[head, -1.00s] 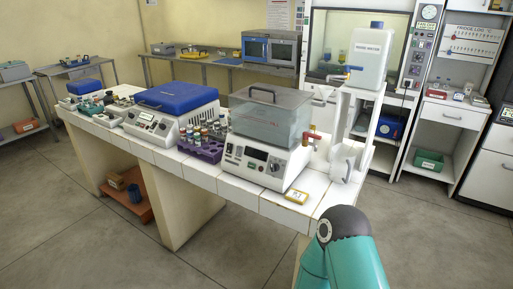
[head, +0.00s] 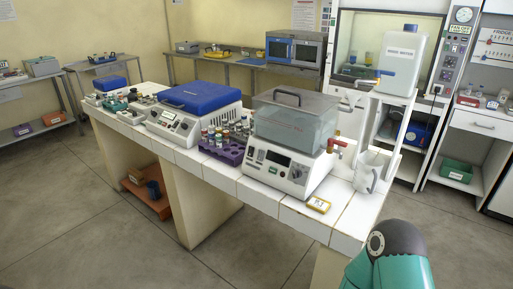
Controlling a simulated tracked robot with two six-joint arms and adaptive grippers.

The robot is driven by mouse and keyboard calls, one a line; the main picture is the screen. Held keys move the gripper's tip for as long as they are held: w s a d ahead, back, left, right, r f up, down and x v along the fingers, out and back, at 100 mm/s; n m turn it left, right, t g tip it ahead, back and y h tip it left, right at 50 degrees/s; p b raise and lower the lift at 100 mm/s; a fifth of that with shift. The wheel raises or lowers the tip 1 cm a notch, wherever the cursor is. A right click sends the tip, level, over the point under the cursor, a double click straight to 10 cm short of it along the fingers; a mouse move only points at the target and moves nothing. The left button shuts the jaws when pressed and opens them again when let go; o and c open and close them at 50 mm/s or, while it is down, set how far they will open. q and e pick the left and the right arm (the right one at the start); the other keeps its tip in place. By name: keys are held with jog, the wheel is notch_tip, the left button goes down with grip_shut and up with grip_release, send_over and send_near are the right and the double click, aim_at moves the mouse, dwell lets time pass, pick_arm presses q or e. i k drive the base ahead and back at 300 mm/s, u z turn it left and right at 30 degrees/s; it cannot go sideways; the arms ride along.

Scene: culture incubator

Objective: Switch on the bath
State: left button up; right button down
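The bath (head: 291,133) stands near the right end of the white tiled bench. It has a clear tank with a grey lid and handle on top. Its white front panel (head: 278,165) carries a dark display, small buttons and a round knob (head: 296,173). I cannot read whether the display is lit. A red-handled tap (head: 335,145) sticks out from its right side. A teal and dark part of my arm shows at the bottom right, in front of the bench end. Neither gripper is in view.
A purple rack of vials (head: 222,152) stands just left of the bath, with a blue-lidded machine (head: 200,97) beyond it. A water container (head: 401,58) on a stand and a white mug (head: 369,172) are to the right.

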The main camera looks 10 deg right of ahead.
aim_at(250, 153)
jog(key=i, duration=0.9)
jog(key=u, duration=0.05)
